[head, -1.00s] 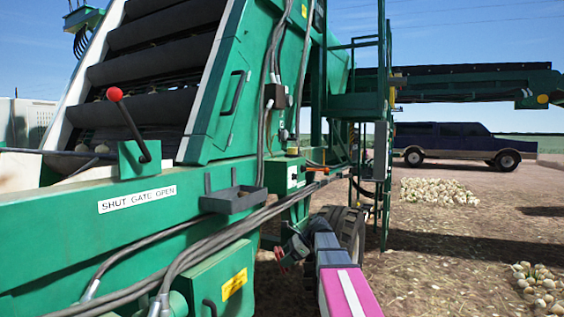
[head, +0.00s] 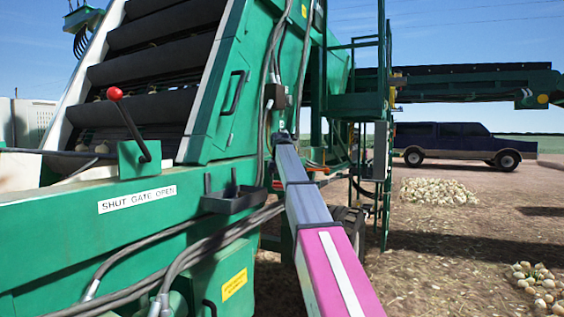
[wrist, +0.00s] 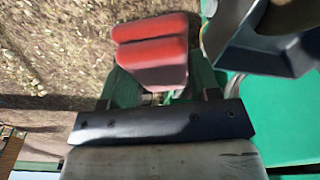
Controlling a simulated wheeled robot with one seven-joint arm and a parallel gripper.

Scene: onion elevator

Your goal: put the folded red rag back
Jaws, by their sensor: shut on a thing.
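The folded red rag (wrist: 152,52) is a thick red block with a crease across it in the wrist view. My gripper (wrist: 158,92) is shut on its near end, and the rag sticks out beyond the fingers. A dark grey open tray (head: 233,201) is fixed to the green machine's side, left of my arm. A dark tray-like edge also shows close to the right of the rag in the wrist view (wrist: 245,52), apart from it.
Thick grey cables (head: 215,240) run along the green machine (head: 60,245) below the tray. A lever with a red knob (head: 115,94) stands at the left above the "SHUT GATE OPEN" label. Bare ground with onion piles (head: 437,191) lies to the right.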

